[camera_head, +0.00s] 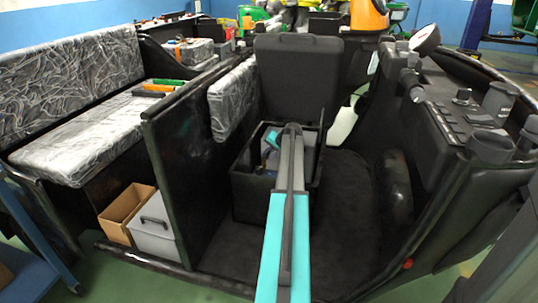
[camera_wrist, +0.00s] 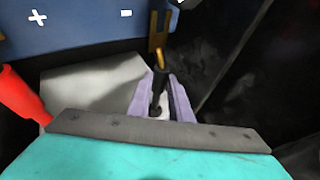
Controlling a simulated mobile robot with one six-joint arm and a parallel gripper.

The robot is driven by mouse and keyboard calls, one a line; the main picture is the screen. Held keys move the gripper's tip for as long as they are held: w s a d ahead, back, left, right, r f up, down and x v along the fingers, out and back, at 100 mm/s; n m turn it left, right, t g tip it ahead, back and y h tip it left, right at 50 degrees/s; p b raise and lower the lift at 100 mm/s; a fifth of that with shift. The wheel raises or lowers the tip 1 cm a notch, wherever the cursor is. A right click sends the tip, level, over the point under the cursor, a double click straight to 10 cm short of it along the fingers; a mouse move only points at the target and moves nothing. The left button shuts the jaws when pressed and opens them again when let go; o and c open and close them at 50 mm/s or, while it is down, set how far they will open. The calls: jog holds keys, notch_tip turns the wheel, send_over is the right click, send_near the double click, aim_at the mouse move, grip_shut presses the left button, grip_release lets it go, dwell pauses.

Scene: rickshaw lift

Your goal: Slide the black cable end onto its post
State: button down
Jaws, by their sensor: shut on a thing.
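The black cable end (camera_wrist: 158,88) is upright in the wrist view, between the purple fingers of my gripper (camera_wrist: 160,82). My gripper is shut on it. A copper-coloured tip (camera_wrist: 160,60) shows at its upper end. A brass post (camera_wrist: 154,33) stands on the edge of the blue battery (camera_wrist: 80,28), just above the tip in the picture. Whether tip and post touch, I cannot tell. In the head view my teal arm reaches into the black box, and my gripper and the cable end are hidden or too small to make out.
A red cable end (camera_wrist: 20,95) lies at the left in the wrist view, near the plus mark. In the head view the black box (camera_head: 255,205) has its lid (camera_head: 298,75) raised behind it. A dark partition (camera_head: 180,170) stands left and a control console (camera_head: 465,110) right.

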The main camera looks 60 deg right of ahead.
aim_at(266, 158)
jog(key=shift+a, duration=0.15)
jog(key=shift+s+a+r+p, duration=0.1)
jog(key=shift+s+a+p, duration=0.15)
jog(key=shift+a, duration=0.75)
jog(key=shift+s+a+p, duration=0.15)
jog(key=shift+s+a, duration=0.15)
jog(key=shift+a, duration=1.05)
jog(key=c, duration=1.6)
grip_release()
jog(key=shift+s+a, duration=0.1)
jog(key=shift+s, duration=0.15)
